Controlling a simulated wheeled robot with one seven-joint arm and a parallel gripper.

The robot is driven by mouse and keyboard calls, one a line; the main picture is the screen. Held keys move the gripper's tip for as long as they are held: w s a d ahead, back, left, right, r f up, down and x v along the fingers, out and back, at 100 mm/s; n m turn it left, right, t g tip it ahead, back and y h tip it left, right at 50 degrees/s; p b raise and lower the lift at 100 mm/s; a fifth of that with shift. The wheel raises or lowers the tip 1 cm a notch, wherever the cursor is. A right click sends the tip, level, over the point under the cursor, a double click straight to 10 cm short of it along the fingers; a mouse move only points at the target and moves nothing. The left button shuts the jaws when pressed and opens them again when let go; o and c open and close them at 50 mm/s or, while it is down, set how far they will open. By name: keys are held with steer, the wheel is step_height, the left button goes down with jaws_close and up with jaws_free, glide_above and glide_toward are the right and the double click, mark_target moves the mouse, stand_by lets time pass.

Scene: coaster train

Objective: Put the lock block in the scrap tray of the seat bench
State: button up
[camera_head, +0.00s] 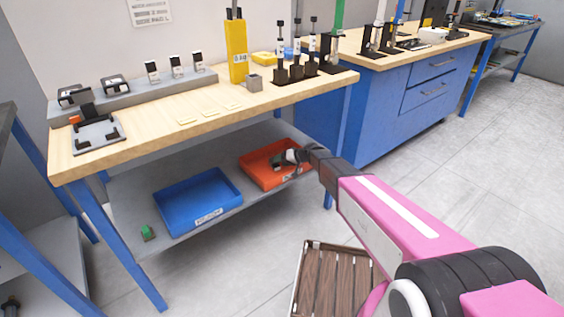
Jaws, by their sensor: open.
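The orange-red tray (252,172), which looks like the scrap tray, sits on the lower shelf of the wooden-topped bench. My gripper (283,160) is open at this tray, reaching over its right side. A small dark green piece (276,163) shows at the fingertips, inside the tray's outline; it may be the lock block. The gripper partly hides it, and I cannot tell whether it touches the tray floor or the fingers. Another small green block (148,233) lies on the lower shelf at the left.
A blue tray (172,214) stands left of the orange-red one. The bench top (150,128) lies above the shelf and carries a grey fixture (97,134), a yellow holder (237,52) and a small grey cube (255,82). A slatted wooden crate (335,280) is below my arm.

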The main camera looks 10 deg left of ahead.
steer(key=shift+f, duration=0.4)
steer(key=a+r+v, duration=0.1)
steer(key=v, duration=1.2)
steer(key=s+d+m+h, duration=0.2)
steer(key=s+d+h, duration=0.2)
steer(key=s+d, duration=0.4)
steer(key=s+d+r+m+g+h, duration=0.1)
steer(key=s+d+h, duration=0.3)
steer(key=s+d, duration=0.4)
steer(key=s+d+r+m+h, duration=0.1)
steer(key=s+d+m+h, duration=0.2)
steer(key=s+d, duration=0.4)
steer(key=d, duration=0.9)
steer(key=shift+s+d+r+h, duration=0.2)
steer(key=shift+s+d+h, duration=0.15)
steer(key=shift+s+h, duration=0.05)
